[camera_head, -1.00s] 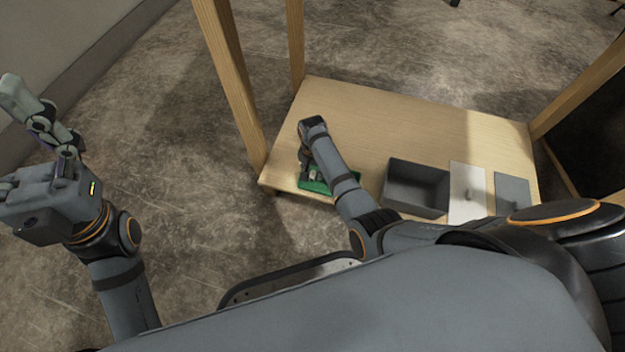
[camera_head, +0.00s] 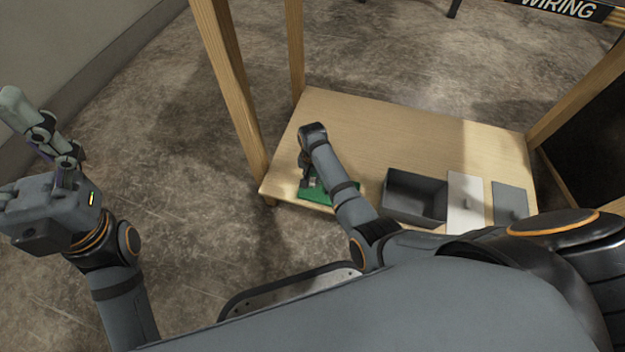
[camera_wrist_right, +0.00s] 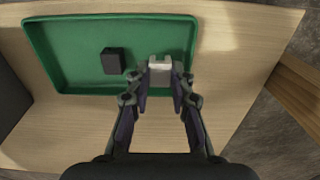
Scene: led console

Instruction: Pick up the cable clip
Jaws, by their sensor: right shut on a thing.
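A small light-grey piece, which I take to be the cable clip (camera_wrist_right: 160,70), sits between the fingertips of my right gripper (camera_wrist_right: 160,84), at the near rim of the green tray in the right wrist view. The gripper is shut on it. Whether the clip still touches the tray is unclear. In the head view my right gripper (camera_head: 305,176) points down at the green tray (camera_head: 343,192), and my forearm hides part of it. My left gripper (camera_head: 32,150) is raised at the far left, fingers apart and empty.
A small black block (camera_wrist_right: 113,61) lies in the tray. A dark grey open bin (camera_head: 415,198), a white panel (camera_head: 466,196) and a grey panel (camera_head: 510,203) are to the right on the wooden shelf (camera_head: 400,135). Wooden posts (camera_head: 232,85) rise around it.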

